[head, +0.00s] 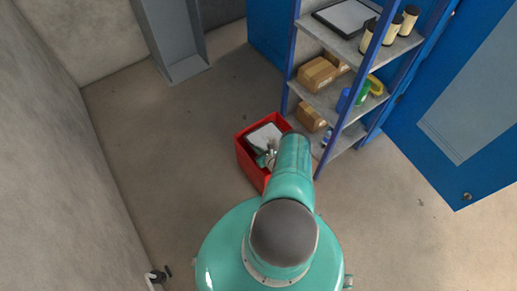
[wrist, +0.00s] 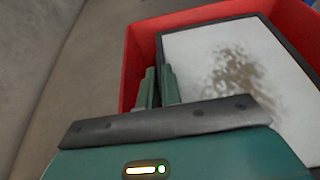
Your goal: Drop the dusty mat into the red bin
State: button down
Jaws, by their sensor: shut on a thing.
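The dusty mat (head: 264,137) is a pale panel with a dark edge and a brown dirt patch; it shows large in the wrist view (wrist: 240,75). The red bin (head: 248,163) stands on the floor in front of the shelf, and its red wall (wrist: 131,65) surrounds the mat in the wrist view. My gripper (wrist: 159,86) is shut on the mat's left edge, within the bin's outline. In the head view my arm hides part of the bin and most of the gripper. I cannot tell whether the mat touches the bin's bottom.
A blue-posted shelf (head: 335,98) stands just behind and right of the bin. It holds boxes (head: 317,73), bottles, jars (head: 390,28) and another dark-edged pale panel (head: 345,17). A blue door (head: 455,120) is at right. The floor (head: 165,150) left of the bin is clear.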

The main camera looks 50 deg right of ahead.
jog(key=c, duration=1.5)
grip_release()
notch_tip(320, 180, up, 10)
dwell(0.4)
